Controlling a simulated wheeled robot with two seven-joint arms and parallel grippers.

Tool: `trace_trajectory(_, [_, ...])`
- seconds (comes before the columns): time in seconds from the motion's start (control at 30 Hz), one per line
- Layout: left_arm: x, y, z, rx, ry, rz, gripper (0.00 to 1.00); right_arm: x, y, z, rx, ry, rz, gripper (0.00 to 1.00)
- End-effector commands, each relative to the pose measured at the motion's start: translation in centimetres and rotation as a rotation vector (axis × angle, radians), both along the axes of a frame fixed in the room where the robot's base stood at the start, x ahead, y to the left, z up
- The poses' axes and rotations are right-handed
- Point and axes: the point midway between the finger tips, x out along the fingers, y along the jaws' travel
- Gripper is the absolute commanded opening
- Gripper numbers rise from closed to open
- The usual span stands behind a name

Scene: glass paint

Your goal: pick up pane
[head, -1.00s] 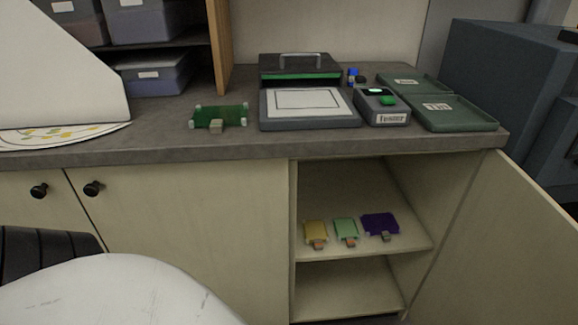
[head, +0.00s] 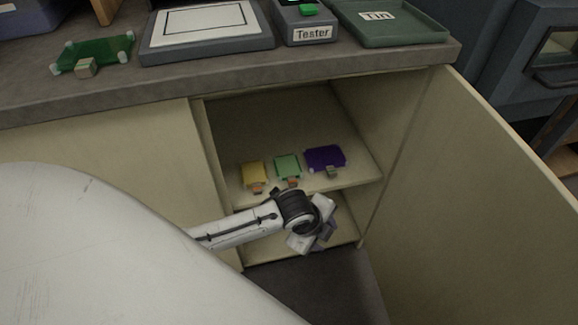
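Three small panes lie side by side on the upper shelf of the open cupboard: a yellow pane (head: 254,172), a light green pane (head: 287,165) and a purple pane (head: 325,157). Each has a small block at its front edge. A larger dark green pane (head: 97,52) with pale corner pieces lies on the counter at the upper left. My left gripper (head: 322,236) is in front of the cupboard, below the upper shelf and apart from the panes. Its fingers are small and partly hidden, so I cannot tell their opening. My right gripper is not in view.
The cupboard door (head: 470,190) stands open at the right. The upper shelf edge (head: 360,188) is above my gripper, with a lower shelf (head: 346,230) beneath. A framed white board (head: 207,24), a tester (head: 311,32) and a green tray (head: 385,22) stand on the counter.

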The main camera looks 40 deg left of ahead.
Motion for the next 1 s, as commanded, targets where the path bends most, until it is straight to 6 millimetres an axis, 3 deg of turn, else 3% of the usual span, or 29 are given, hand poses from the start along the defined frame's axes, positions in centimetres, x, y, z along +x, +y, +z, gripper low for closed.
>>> trace_trajectory(0.03, [2.4, 2.2, 0.6, 0.117, 0.001, -0.103, 0.42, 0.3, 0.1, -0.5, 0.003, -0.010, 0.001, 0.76])
trace_trajectory(0.13, [4.9, 6.1, 2.4, 0.314, 0.051, -0.283, 0.42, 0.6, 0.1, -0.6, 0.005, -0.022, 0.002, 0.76])
trace_trajectory(0.3, [7.4, 11.6, 5.9, 0.535, 0.149, -0.473, 0.42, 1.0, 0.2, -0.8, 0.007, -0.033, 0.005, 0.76])
trace_trajectory(0.4, [8.0, 13.4, 7.2, 0.597, 0.189, -0.529, 0.42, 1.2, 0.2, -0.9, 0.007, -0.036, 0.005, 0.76])
trace_trajectory(0.5, [8.2, 14.3, 7.1, 0.621, 0.212, -0.554, 0.42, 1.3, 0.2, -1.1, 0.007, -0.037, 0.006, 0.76])
trace_trajectory(0.7, [8.9, 15.2, 4.3, 0.625, 0.215, -0.559, 0.42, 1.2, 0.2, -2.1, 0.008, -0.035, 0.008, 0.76])
trace_trajectory(1.0, [9.6, 15.8, 1.6, 0.623, 0.212, -0.558, 0.42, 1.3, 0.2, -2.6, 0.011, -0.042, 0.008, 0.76])
